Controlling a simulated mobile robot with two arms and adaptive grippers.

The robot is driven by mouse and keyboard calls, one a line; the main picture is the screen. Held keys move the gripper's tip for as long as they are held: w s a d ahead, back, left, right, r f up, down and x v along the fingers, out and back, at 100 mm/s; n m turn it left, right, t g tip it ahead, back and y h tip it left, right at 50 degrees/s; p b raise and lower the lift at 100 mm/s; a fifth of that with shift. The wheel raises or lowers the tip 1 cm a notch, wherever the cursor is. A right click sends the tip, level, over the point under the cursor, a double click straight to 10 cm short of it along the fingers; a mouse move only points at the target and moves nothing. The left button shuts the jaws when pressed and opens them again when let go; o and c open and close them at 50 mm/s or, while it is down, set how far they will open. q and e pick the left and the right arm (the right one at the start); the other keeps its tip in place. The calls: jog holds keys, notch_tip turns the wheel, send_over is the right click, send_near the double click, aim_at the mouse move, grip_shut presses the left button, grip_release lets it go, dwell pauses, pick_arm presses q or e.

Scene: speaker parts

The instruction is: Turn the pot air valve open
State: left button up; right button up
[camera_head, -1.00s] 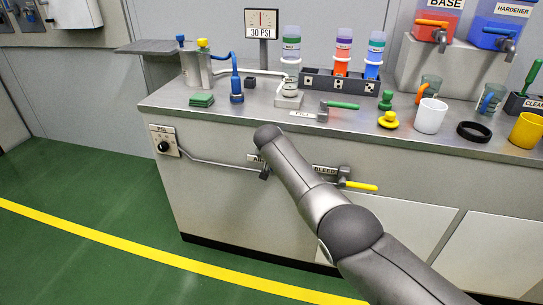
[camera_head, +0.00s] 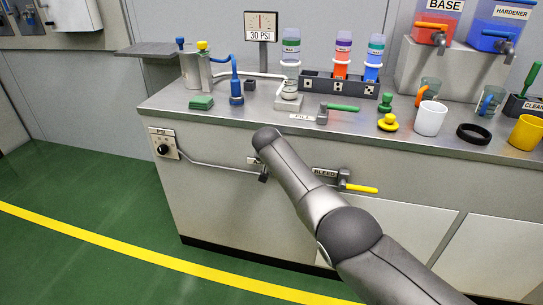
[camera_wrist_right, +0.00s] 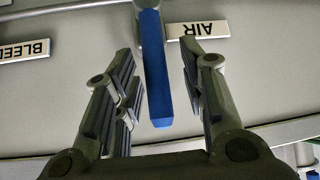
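The air valve's blue handle (camera_wrist_right: 154,75) hangs between the fingers of my right gripper (camera_wrist_right: 158,68) in the right wrist view. The fingers are open, with gaps visible on both sides of the handle. The AIR label (camera_wrist_right: 198,31) appears upside down beside it. In the head view, my right arm hides the gripper and the blue handle; a dark part of the air valve (camera_head: 264,174) shows on the cabinet front. The metal pot (camera_head: 191,72) with a yellow knob stands on the counter's left. My left gripper is not in view.
The bleed valve's yellow handle (camera_head: 361,188) sticks out right of my forearm. A PSI regulator panel (camera_head: 163,143) with a pipe is to the left. The counter above holds bottles, cups and tools. The green floor at left is clear.

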jog(key=v, duration=1.2)
dwell(0.3)
